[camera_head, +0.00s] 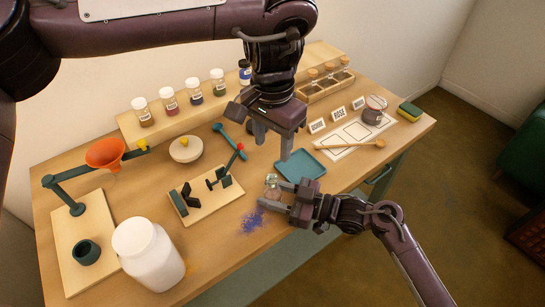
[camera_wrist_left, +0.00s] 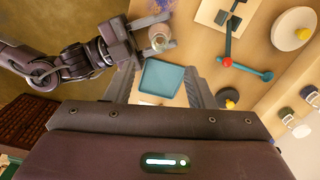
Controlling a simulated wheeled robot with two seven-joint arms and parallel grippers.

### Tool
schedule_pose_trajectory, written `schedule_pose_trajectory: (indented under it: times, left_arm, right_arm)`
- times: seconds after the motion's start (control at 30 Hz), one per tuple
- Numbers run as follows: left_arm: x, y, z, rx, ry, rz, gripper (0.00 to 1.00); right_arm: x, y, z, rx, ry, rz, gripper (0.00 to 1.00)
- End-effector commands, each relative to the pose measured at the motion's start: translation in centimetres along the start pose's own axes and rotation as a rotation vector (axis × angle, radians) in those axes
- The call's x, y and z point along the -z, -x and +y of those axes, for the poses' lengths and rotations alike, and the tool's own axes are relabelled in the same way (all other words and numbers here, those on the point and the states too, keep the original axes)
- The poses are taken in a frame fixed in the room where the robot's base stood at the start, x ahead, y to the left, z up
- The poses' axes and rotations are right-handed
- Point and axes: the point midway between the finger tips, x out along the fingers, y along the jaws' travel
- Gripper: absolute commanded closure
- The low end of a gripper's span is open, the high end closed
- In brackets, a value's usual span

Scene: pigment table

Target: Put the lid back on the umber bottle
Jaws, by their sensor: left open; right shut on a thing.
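A small clear glass bottle (camera_head: 272,184) is held in my right gripper (camera_head: 281,196), which is shut on it above the front of the table. The wrist view shows the bottle (camera_wrist_left: 159,40) from above, with a pale round top. I cannot tell its pigment or whether a lid is on it. My left gripper (camera_head: 273,143) is open and empty, pointing down, above and behind the bottle. A bottle with brown contents (camera_head: 143,114) and a white lid stands at the left end of the back shelf.
A teal tray (camera_head: 301,165) lies beside the held bottle, and blue powder (camera_head: 252,221) is spilled at its left. A wooden spoon (camera_head: 352,145) lies at right.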

Motion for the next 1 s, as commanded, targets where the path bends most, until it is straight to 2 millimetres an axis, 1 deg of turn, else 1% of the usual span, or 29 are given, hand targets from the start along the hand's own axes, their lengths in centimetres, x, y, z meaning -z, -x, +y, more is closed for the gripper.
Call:
schedule_pose_trajectory:
  times: [0.03, 0.13, 0.27, 0.47, 0.5, 0.6, 0.67, 0.7, 0.93, 1.0]
  left_arm:
    - [0.0, 0.7, 0.0, 0.003, 0.0, 0.002, 0.51]
    - [0.0, 1.5, 0.0, 0.002, 0.0, 0.001, 0.51]
    - [0.0, 1.9, 0.0, 0.0, 0.0, -0.001, 0.51]
    - [0.0, 1.9, 0.0, -0.001, 0.0, -0.001, 0.51]
    - [0.0, 1.9, 0.0, -0.001, 0.0, -0.001, 0.51]
    - [0.0, 1.9, 0.0, -0.001, 0.0, -0.001, 0.51]
    - [0.0, 1.9, 0.0, -0.001, 0.0, -0.001, 0.51]
    - [0.0, 1.9, 0.0, -0.001, 0.0, -0.001, 0.51]
    - [0.0, 1.9, 0.0, -0.001, 0.0, -0.001, 0.51]
    - [0.0, 1.7, 0.0, -0.001, 0.0, -0.001, 0.51]
  right_arm:
    - [0.0, 0.0, 0.0, 0.0, 0.0, 0.001, 1.0]
    - [0.0, 0.0, 0.0, 0.0, 0.0, 0.001, 1.0]
    - [0.0, 0.0, 0.0, 0.0, 0.0, 0.001, 1.0]
    - [0.0, 0.0, 0.0, 0.0, 0.001, 0.001, 1.0]
    - [0.0, 0.0, 0.0, 0.0, 0.001, 0.001, 0.58]
    - [0.0, 0.0, 0.0, 0.0, 0.001, 0.001, 0.45]
    - [0.0, 0.0, 0.0, 0.0, 0.0, 0.001, 0.37]
    - [0.0, 0.0, 0.0, 0.0, 0.0, 0.001, 0.35]
    - [0.0, 0.0, 0.0, 0.0, 0.0, 0.0, 0.35]
    - [-0.1, 0.4, 0.0, 0.0, 0.001, 0.0, 0.35]
